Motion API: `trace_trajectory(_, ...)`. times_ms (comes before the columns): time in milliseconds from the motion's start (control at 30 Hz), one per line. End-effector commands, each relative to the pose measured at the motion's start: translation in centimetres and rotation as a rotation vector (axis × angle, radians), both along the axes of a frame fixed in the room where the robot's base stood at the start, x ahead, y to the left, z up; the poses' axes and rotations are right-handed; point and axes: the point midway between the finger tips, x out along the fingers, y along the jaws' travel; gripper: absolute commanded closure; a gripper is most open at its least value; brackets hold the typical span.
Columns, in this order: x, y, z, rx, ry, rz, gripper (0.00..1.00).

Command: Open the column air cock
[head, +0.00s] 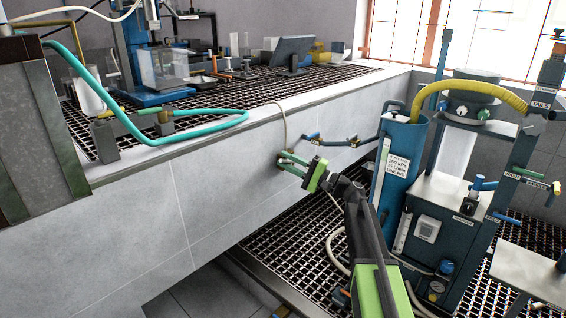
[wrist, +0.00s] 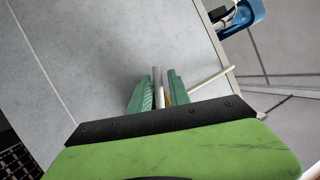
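My gripper (head: 280,158) reaches out to the grey tiled wall below the bench top in the head view. Its two green fingers (wrist: 160,88) are apart. In the wrist view a thin grey and pale yellow piece (wrist: 163,88) shows in line with the narrow gap between them; whether they touch it is unclear. A small blue-handled fitting with brass parts (head: 312,136) is at the wall just right of and above my fingers, and a pipe runs from there towards the blue column (head: 400,165). I cannot tell for sure which part is the column air cock.
A pale hose (head: 285,115) hangs over the bench edge near my gripper. The blue column rig with its yellow hose (head: 490,90) stands close at the right. A teal hose (head: 215,120) lies on the bench. The wall left of my gripper is clear.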

Motion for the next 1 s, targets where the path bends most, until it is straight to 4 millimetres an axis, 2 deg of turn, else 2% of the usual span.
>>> trace_trajectory(67,-0.1,0.5,0.0,-0.001,-0.001,0.007,0.67)
trace_trajectory(300,-0.2,1.3,-0.1,-0.004,0.000,0.017,0.67)
trace_trajectory(467,-0.8,0.5,-0.5,-0.004,-0.001,0.018,0.67)
trace_trajectory(567,-1.7,-1.3,-1.2,-0.004,0.000,0.016,0.67)
trace_trajectory(800,-4.5,-7.4,-3.1,-0.004,0.000,0.014,0.67)
trace_trajectory(1000,-6.5,-11.6,-4.2,-0.004,0.000,0.014,0.67)
